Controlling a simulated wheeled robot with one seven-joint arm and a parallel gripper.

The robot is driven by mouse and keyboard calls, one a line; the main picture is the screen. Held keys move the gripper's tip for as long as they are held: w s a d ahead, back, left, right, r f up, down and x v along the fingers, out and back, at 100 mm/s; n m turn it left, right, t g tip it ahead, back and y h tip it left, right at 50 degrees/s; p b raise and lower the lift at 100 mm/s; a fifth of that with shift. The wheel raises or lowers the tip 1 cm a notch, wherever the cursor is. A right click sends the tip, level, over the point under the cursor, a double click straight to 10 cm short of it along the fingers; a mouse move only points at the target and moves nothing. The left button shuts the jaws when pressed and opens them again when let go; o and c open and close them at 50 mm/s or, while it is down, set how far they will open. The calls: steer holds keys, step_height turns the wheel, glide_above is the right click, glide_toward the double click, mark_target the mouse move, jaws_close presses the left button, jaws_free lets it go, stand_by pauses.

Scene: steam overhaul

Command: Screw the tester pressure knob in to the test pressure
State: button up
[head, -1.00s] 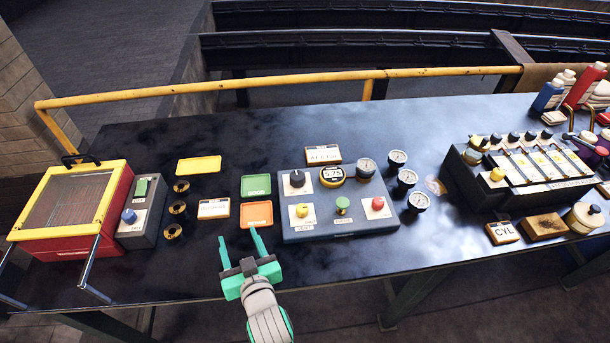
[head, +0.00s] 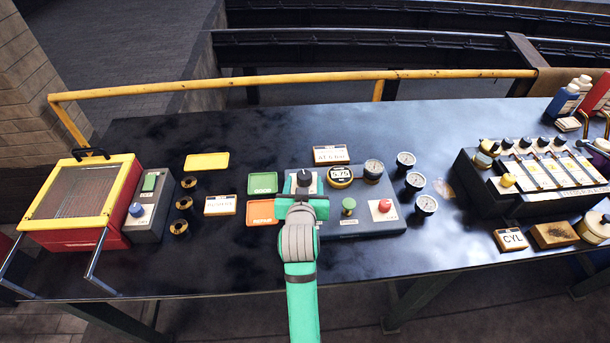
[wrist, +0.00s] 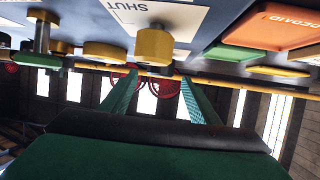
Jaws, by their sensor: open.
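The grey tester box (head: 365,222) stands mid-table with a black knob (head: 304,179), a green knob (head: 348,206) and a red knob (head: 384,206) on top. In the wrist view a yellow knob (wrist: 155,46) stands beside a "SHUT" label, beyond and roughly between my two fingertips (wrist: 160,74). No contact shows. Which knob sets the pressure I cannot tell.
Green (head: 263,183) and orange (head: 261,212) trays lie just left of the box. Several loose gauges (head: 415,181) stand to its right. A red and yellow cabinet (head: 80,205) is far left, a valve rack (head: 535,172) far right.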

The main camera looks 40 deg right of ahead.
mark_target(304, 177)
steer(key=shift+x, duration=2.7)
steer(key=shift+c, duration=0.4)
steer(key=c, duration=1)
